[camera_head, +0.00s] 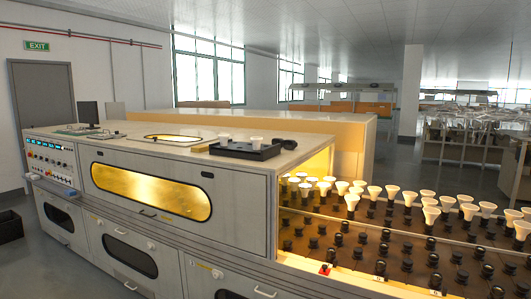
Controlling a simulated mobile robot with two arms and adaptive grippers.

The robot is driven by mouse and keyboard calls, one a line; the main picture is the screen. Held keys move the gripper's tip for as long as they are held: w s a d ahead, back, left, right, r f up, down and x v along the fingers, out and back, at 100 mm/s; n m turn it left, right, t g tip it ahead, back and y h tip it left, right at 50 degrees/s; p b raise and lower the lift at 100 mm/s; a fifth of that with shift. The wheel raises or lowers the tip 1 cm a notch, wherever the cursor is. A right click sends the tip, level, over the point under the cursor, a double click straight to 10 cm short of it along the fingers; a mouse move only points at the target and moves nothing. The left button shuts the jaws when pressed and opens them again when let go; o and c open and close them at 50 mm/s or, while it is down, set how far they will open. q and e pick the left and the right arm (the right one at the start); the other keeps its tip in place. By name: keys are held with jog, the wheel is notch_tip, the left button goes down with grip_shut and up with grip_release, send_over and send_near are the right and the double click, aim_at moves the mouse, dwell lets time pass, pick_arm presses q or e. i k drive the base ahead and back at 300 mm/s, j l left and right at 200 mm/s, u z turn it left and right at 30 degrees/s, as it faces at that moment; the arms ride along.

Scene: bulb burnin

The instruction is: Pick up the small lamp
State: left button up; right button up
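Two white lamps stand on a black tray (262,153) on top of the long white machine. The left lamp (225,140) looks slightly smaller than the right lamp (257,141). Many more white cone-shaped lamps, such as one near the front (431,215), stand upright in rows of black sockets (399,251) at the right. Which of these is the small lamp I cannot tell for certain. Neither of my grippers is in view.
The white burn-in machine (232,205) fills the left and middle, with a glowing yellow window (150,190). A monitor (88,112) stands on its far left end. A red button (324,269) sits at the socket bed's front edge.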

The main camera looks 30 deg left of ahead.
aim_at(257, 141)
jog(key=j, duration=0.8)
jog(key=k+j, duration=0.15)
jog(key=j, duration=0.65)
jog(key=j+z, duration=0.1)
jog(key=j, duration=0.75)
jog(key=k+j, duration=0.15)
jog(key=j, duration=1.45)
jog(key=j+z, duration=0.15)
jog(key=j, duration=0.65)
jog(key=k+j, duration=0.15)
jog(key=j, duration=0.65)
